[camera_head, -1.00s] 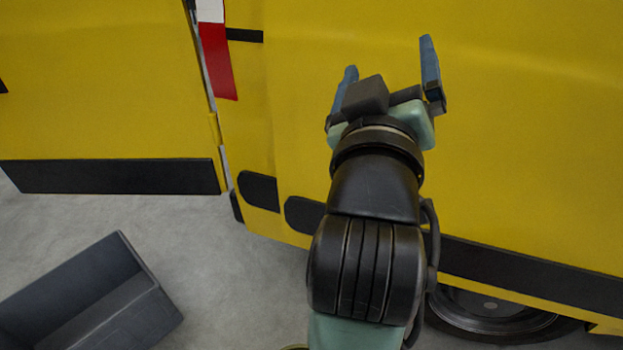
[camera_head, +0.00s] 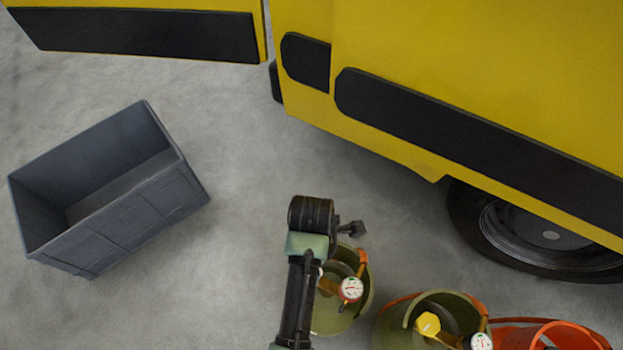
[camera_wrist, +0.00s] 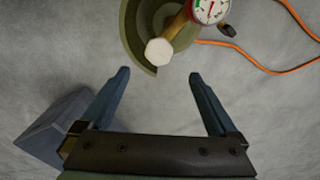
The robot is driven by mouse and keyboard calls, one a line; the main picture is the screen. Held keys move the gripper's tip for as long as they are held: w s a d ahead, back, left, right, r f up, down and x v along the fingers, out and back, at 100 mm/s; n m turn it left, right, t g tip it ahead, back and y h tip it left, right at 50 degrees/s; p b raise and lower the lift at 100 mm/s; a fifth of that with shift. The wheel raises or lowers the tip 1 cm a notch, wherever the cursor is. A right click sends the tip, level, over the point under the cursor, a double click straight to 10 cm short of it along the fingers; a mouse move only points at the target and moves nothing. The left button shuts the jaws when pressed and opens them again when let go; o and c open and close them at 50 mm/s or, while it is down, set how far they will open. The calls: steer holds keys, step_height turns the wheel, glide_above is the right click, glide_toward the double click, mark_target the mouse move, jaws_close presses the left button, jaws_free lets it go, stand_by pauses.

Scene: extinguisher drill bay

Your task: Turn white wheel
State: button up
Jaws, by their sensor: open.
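The white wheel (camera_wrist: 158,51) is a small faceted knob on a brass-coloured stem in the wrist view. The stem also bears a round gauge (camera_wrist: 209,9) and rises from an olive bucket-like vessel (camera_wrist: 132,38). My gripper (camera_wrist: 158,75) is open, with its two blue fingers apart and nothing between them. In the picture the wheel lies just beyond the fingertips, roughly centred between them, with no contact visible. In the head view the same gauge (camera_head: 350,289) shows beside my arm, which mostly hides the wheel and my fingers.
A second olive vessel with a yellow wheel (camera_head: 428,323) and an orange vessel (camera_head: 560,336) stand to the right. A grey crate (camera_head: 130,220) is on the floor at left. A yellow vehicle (camera_head: 400,60) fills the back. An orange cord (camera_wrist: 270,70) lies at right.

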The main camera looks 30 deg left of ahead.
step_height(320, 180, down, 10)
steer(key=b, duration=0.3)
steer(key=shift+w+f+b, duration=0.1)
steer(key=shift+f+b, duration=0.1)
steer(key=shift+b, duration=0.15)
steer(key=c, duration=1.4)
